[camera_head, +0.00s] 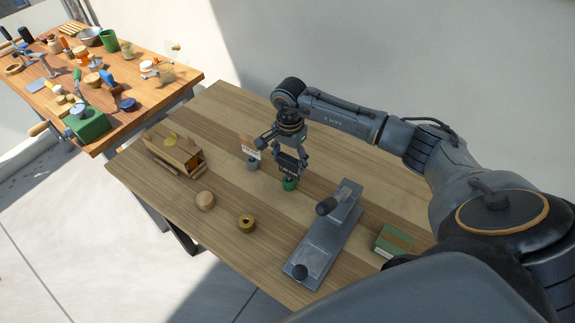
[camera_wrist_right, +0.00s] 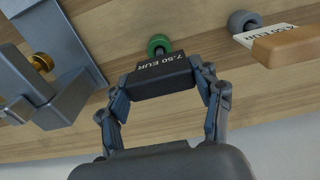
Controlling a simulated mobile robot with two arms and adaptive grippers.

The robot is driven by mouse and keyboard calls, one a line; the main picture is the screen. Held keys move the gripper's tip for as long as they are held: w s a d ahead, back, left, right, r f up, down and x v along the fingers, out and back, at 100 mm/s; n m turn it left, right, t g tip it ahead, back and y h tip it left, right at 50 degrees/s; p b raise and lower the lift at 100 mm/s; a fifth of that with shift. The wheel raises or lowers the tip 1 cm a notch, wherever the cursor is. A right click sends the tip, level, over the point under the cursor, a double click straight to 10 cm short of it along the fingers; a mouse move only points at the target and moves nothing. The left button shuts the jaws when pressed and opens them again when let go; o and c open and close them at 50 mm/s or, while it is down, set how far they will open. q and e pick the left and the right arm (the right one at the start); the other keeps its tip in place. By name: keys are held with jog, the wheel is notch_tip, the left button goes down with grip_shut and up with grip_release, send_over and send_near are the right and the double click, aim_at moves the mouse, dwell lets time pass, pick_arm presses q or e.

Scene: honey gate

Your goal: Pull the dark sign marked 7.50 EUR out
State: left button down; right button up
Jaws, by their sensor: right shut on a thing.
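My right gripper (camera_head: 290,161) is shut on the dark sign (camera_head: 288,169) above the wooden table. In the right wrist view, the gripper (camera_wrist_right: 160,82) has its fingers at both ends of the dark sign (camera_wrist_right: 150,78), and the text 7.50 EUR shows upside down on its edge. A green round holder (camera_head: 289,184) is directly below the sign; it also shows in the right wrist view (camera_wrist_right: 158,42), with a short dark piece between it and the sign. I cannot tell whether the sign still sits in the holder. My left gripper is not in view.
A pale sign (camera_head: 249,146) with a grey base (camera_head: 252,164) stands close by on the left. A grey metal device (camera_head: 322,240) with black knobs lies to the right. A wooden box (camera_head: 175,153), round wooden piece (camera_head: 205,200), brass ring (camera_head: 247,224) and green box (camera_head: 394,240) are farther off.

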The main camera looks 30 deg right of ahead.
jog(key=shift+r, duration=0.6)
dwell(0.4)
